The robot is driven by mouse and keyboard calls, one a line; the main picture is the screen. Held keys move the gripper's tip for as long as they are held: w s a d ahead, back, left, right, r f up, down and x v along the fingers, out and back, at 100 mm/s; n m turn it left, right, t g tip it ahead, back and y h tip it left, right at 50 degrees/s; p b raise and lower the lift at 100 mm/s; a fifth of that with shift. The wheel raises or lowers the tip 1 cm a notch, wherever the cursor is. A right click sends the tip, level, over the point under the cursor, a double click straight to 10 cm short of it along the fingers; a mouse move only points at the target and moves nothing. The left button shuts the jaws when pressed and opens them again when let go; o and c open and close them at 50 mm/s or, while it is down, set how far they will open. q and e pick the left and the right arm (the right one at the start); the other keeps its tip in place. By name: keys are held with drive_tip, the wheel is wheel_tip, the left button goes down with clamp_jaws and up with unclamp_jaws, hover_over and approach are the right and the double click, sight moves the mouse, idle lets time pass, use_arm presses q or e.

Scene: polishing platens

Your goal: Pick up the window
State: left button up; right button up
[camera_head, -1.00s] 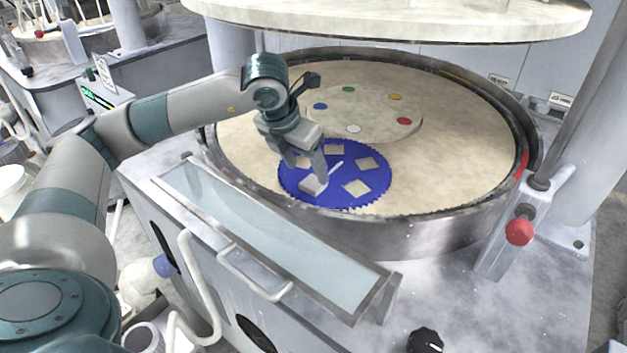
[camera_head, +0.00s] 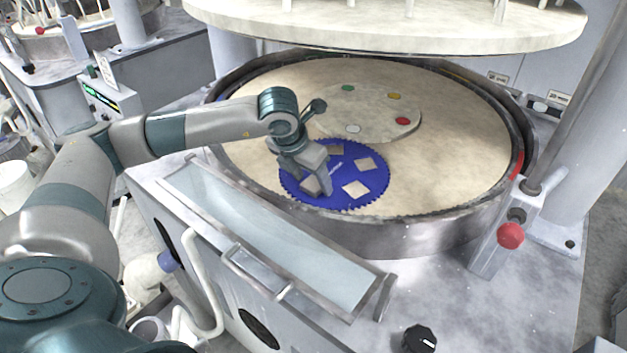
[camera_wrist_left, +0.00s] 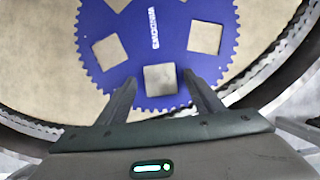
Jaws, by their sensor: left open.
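A blue toothed carrier disc (camera_head: 345,200) lies on the beige platen and has several square pale spots. A small greyish square window (camera_head: 311,186) sits at the disc's near left edge. In the left wrist view the window (camera_wrist_left: 160,80) lies between the fingertips, greyer than the other squares. My left gripper (camera_head: 316,184) is open, pointing down over the window, with one finger on each side of it (camera_wrist_left: 160,88). I cannot tell whether the fingers touch it. The gripper hides part of the disc in the head view. My right gripper is not in view.
The platen (camera_head: 450,150) has a raised metal rim (camera_head: 420,235) around it. A round plate with coloured dots (camera_head: 385,115) lies beyond the disc. A large upper plate (camera_head: 390,35) hangs above the back. A slanted clear panel (camera_head: 270,240) stands in front.

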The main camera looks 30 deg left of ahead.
sight(314, 186)
use_arm(q)
drive_tip(key=shift+s+f, duration=0.1)
drive_tip(key=shift+f, duration=0.15)
drive_tip(key=shift+f, duration=0.1)
drive_tip(key=shift+s+d, duration=0.1)
drive_tip(key=c, duration=1.2)
